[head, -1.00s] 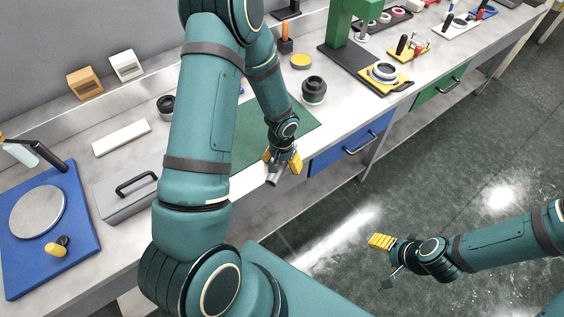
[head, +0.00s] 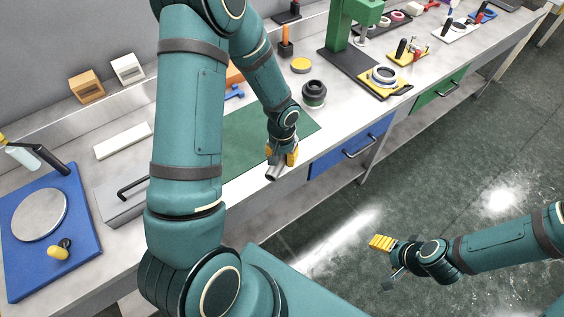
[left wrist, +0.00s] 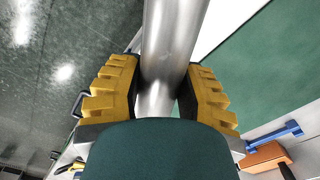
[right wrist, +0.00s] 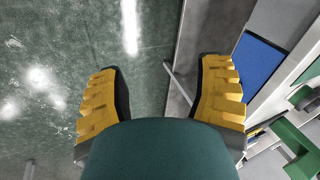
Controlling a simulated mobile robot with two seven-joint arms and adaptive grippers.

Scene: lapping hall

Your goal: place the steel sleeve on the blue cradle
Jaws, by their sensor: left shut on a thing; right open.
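The steel sleeve (head: 273,173) is a shiny grey tube. My left gripper (head: 283,157) is shut on it near the bench's front edge, by the green mat. In the left wrist view the sleeve (left wrist: 172,40) runs between the two yellow fingers. A small blue piece (head: 235,92), which looks like the blue cradle, stands on the bench behind the mat, partly hidden by my left arm. It also shows in the left wrist view (left wrist: 274,138), to the right of the gripper. My right gripper (head: 384,263) is open and empty over the floor.
The green mat (head: 246,143) is bare where it shows. An orange block (head: 234,75) is beside the blue piece. A dark ringed part (head: 314,93) and a yellow disc (head: 301,65) stand to the right. A grey lidded box (head: 117,203) is at left.

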